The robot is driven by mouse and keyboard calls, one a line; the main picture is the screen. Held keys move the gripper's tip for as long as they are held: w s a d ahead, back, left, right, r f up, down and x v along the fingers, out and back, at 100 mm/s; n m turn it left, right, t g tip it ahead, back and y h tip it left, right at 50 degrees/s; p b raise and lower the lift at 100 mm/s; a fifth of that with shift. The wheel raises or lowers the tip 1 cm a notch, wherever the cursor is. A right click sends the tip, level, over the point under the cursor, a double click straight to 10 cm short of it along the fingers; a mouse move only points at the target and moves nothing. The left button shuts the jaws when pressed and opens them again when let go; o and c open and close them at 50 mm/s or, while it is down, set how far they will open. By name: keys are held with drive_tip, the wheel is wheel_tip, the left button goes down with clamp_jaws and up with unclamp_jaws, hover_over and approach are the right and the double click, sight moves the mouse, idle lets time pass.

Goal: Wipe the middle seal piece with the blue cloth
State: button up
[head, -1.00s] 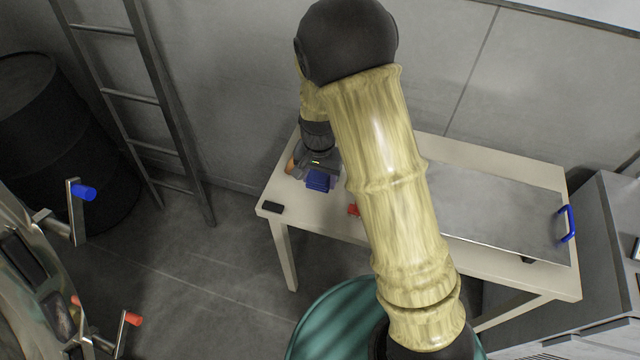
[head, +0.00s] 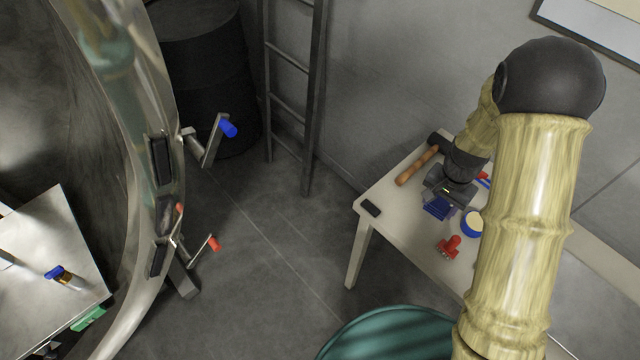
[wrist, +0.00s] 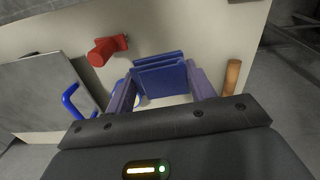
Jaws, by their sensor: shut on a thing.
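My gripper (head: 445,192) is shut on the blue cloth (head: 437,207), above the left part of the white table. In the wrist view the folded cloth (wrist: 160,76) stands between the fingers of my gripper (wrist: 163,88). The middle seal piece (head: 166,214) is on the rim of the round metal door at the left, between two black seal pieces, an upper one (head: 160,158) and a lower one (head: 157,260). It looks brownish and smudged. My gripper is far to its right, not touching it.
The table (head: 400,225) holds a black block (head: 370,208), a wooden-handled hammer (head: 417,166), a blue-rimmed roll (head: 472,222) and a red part (head: 449,246). Blue (head: 228,128) and red (head: 214,243) crank handles stick out from the door. A teal drum (head: 390,335) stands in front. Floor between is clear.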

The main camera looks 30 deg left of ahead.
drive_tip(key=d+n+p, duration=0.3)
drive_tip(key=d+p, duration=0.5)
drive_tip(key=d, duration=0.2)
drive_tip(key=shift+w+d+f, duration=0.15)
drive_tip(key=shift+w+f, duration=0.25)
drive_tip(key=shift+f, duration=0.05)
